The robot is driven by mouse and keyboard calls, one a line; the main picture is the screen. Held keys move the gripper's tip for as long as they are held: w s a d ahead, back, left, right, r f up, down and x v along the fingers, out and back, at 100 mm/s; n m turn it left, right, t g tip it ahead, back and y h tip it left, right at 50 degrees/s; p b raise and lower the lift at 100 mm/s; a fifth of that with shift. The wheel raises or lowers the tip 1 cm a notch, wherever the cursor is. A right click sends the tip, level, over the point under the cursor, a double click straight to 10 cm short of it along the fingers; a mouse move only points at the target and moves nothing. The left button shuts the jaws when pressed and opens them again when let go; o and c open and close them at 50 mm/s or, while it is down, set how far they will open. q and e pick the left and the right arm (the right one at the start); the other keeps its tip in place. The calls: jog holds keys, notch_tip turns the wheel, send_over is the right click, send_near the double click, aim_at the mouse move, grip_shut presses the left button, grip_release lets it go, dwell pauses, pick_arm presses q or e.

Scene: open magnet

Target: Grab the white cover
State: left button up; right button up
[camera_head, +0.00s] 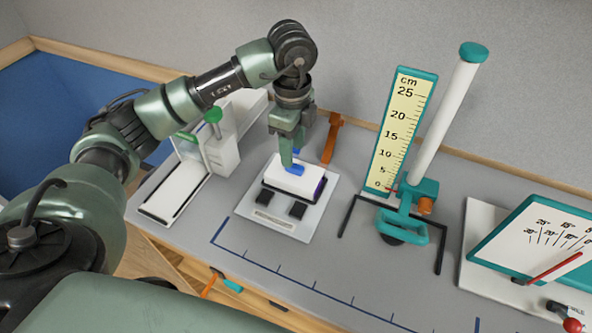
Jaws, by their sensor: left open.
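The white cover (291,180) is a white block on top of a small white device (272,218) with two black pads, on the grey table. My left gripper (293,165) points down at the cover from above. Its blue-tipped fingers are at the cover's top and far side, and the jaws are open. I cannot tell whether the fingers touch the cover. The cover's far side is partly hidden by the gripper. My right gripper is not in view.
A ruler stand (401,130) with a white tube (445,115) is to the right, and an angle-scale board (540,240) further right.

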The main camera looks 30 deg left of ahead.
aim_at(295, 166)
pick_arm(q)
jog(key=shift+s+f, duration=0.15)
jog(key=shift+f, duration=0.25)
jog(key=f+p, duration=0.1)
jog(key=f, duration=0.1)
jog(key=f+p, duration=0.1)
jog(key=shift+w+d+f, duration=0.15)
jog(key=shift+w+f, duration=0.05)
jog(key=shift+f, duration=0.6)
jog(key=shift+c, duration=0.3)
grip_shut()
jog(key=shift+r, duration=0.1)
